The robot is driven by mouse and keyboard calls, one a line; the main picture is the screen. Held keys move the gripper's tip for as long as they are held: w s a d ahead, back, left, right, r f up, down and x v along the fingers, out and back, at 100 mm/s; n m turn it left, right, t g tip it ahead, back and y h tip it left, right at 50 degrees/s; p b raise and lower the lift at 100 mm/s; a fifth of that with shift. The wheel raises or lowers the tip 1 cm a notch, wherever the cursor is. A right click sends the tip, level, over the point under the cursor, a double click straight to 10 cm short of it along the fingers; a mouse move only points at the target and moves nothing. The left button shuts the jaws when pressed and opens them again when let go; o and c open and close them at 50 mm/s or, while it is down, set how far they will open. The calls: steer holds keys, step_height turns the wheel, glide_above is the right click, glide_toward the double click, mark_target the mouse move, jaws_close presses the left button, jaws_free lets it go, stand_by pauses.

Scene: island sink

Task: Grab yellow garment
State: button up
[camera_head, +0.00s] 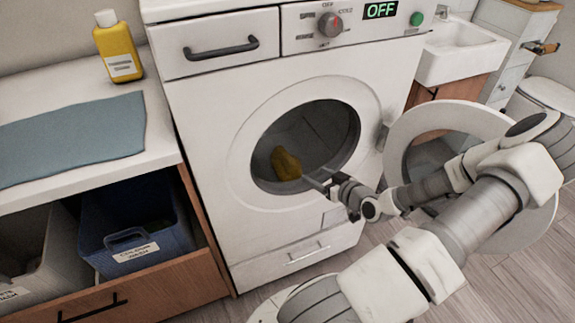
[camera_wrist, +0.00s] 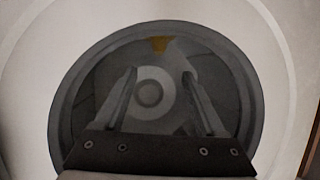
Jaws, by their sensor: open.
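The yellow garment (camera_head: 285,163) lies crumpled inside the drum of the white washing machine (camera_head: 200,130), on the left side of the opening in the head view. In the wrist view a small patch of the yellow garment (camera_wrist: 159,44) shows at the top of the drum opening, beyond my fingertips. My gripper (camera_head: 312,181) is at the lower right of the drum opening, to the right of the garment and apart from it. In the wrist view my gripper (camera_wrist: 160,75) points into the drum with its two fingers spread and nothing between them.
The round washer door (camera_head: 408,125) stands open to the right, beside my arm. A counter (camera_head: 160,125) at left holds a blue-grey cloth (camera_head: 75,138) and a yellow bottle (camera_head: 117,45). Below is a blue bin (camera_head: 150,250). A sink (camera_head: 455,50) is behind at right.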

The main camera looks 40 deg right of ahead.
mark_target(295, 164)
steer(key=b+x, duration=0.2)
steer(key=x, duration=0.6)
steer(key=shift+w+f, duration=0.15)
steer(key=shift+w, duration=0.05)
steer(key=b+x, duration=0.2)
steer(key=x, duration=0.2)
steer(key=shift+f, duration=0.2)
steer(key=shift+w+d+f, duration=0.1)
steer(key=shift+w+f, duration=0.05)
steer(key=shift+w, duration=0.4)
jaws_close()
